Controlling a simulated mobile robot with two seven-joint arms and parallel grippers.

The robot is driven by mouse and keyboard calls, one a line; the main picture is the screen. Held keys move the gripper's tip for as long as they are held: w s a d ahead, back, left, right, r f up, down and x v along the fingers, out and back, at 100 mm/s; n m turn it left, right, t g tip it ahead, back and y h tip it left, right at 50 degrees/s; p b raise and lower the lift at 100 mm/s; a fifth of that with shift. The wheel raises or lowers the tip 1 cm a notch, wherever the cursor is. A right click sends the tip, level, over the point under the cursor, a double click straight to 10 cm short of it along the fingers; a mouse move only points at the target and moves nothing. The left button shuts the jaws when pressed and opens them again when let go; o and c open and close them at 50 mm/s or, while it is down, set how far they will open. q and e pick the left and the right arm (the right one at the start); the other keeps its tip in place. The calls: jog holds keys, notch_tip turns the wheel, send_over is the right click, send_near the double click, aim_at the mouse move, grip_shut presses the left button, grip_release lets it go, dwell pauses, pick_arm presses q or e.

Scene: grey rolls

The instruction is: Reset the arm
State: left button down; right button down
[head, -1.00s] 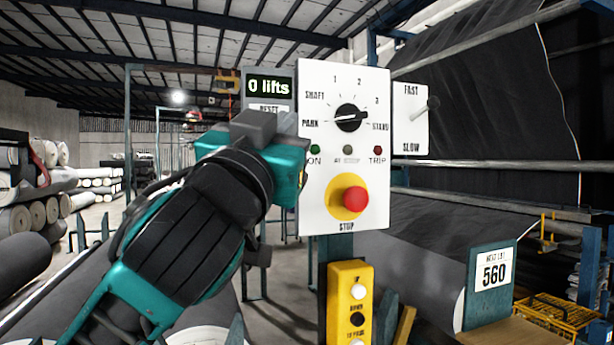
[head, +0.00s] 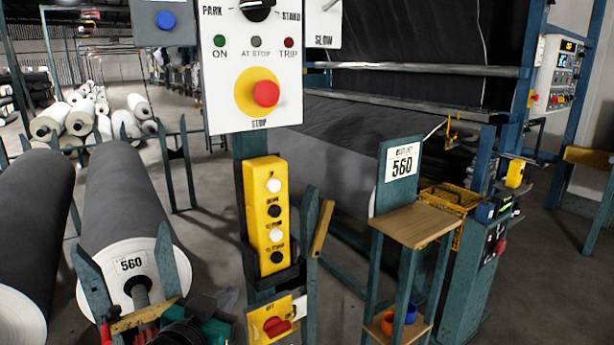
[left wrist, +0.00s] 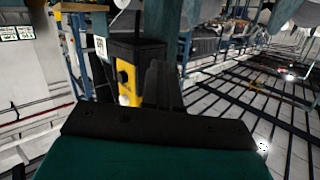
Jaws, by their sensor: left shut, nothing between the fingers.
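My left arm shows only at the bottom edge of the head view, a dark and teal piece with the left gripper (head: 204,308) partly cut off. It is below the white control panel (head: 238,100) and apart from it. In the left wrist view the left gripper's dark fingers (left wrist: 163,85) are shut with nothing between them. A yellow button box (left wrist: 126,80) shows behind them. My right gripper is in neither view.
The yellow button box (head: 266,215) hangs on a post, above a yellow box with a red switch (head: 277,326). Grey rolls (head: 125,200) lie on the left. A small wooden-topped stand (head: 416,224) is right of the post. Grey floor lies between rolls and post.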

pick_arm(q)
jog(key=s+a+f+g, duration=0.2)
jog(key=s+f, duration=0.8)
jog(key=f, duration=0.2)
jog(key=s+a+f+n+g+y, duration=0.1)
jog(key=s+a+f+g, duration=0.1)
jog(key=s+f, duration=0.8)
jog(key=shift+f+y+p, duration=0.3)
jog(key=shift+f, duration=0.65)
jog(key=shift+a, duration=0.1)
jog(key=shift+s+a, duration=0.1)
